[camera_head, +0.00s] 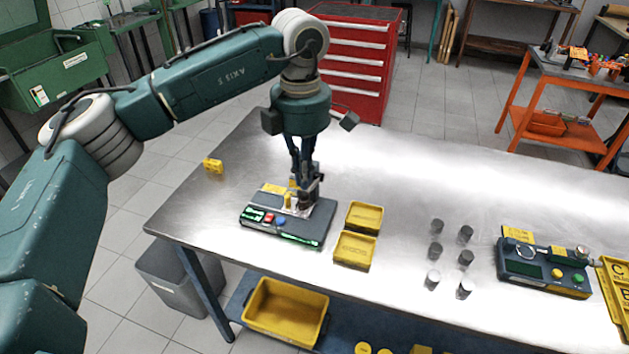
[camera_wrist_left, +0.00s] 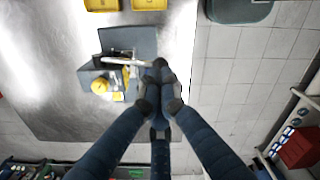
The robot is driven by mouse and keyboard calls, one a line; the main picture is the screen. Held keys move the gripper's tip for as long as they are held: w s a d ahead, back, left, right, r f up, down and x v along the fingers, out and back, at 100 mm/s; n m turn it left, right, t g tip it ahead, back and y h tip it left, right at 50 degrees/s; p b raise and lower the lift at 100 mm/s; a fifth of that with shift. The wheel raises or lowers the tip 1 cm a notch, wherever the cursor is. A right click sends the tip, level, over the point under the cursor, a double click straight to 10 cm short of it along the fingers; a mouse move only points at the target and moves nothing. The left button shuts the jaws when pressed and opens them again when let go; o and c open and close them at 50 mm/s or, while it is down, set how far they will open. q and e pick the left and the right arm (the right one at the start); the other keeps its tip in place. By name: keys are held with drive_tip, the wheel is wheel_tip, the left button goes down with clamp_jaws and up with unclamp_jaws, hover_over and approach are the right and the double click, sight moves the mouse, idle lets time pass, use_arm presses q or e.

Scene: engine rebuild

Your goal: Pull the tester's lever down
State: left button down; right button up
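The tester (camera_head: 315,228), a dark box with a red button, a blue button and green displays, sits near the table's left end. In the left wrist view the tester (camera_wrist_left: 118,42) shows a yellow knob (camera_wrist_left: 99,86) and a pale bar, which looks like its lever (camera_wrist_left: 125,62). My left gripper (camera_head: 305,197) points down over the tester's back right part. In the left wrist view its fingers (camera_wrist_left: 160,78) are drawn together beside the bar's end. I cannot tell whether they touch it. My right gripper is in neither view.
Two yellow trays (camera_head: 354,250) stand right of the tester. Several small grey cylinders (camera_head: 436,250) stand mid-table. A second device (camera_head: 520,268) with yellow and green buttons is at the right. A small yellow block (camera_head: 213,166) is at the back left edge. The table's back middle is clear.

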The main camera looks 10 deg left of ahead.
sight(303, 194)
use_arm(q)
drive_tip(key=shift+f, duration=0.15)
drive_tip(key=shift+f+b, duration=1.15)
drive_tip(key=shift+f, duration=0.3)
drive_tip(key=shift+s+f+b, duration=0.25)
drive_tip(key=shift+f+b, duration=0.4)
drive_tip(key=shift+f, duration=0.1)
drive_tip(key=shift+s+f+b, duration=0.1)
drive_tip(key=shift+f+b, duration=0.55)
drive_tip(key=shift+f, duration=0.3)
drive_tip(key=shift+f+b, duration=0.5)
drive_tip(key=shift+f, duration=0.25)
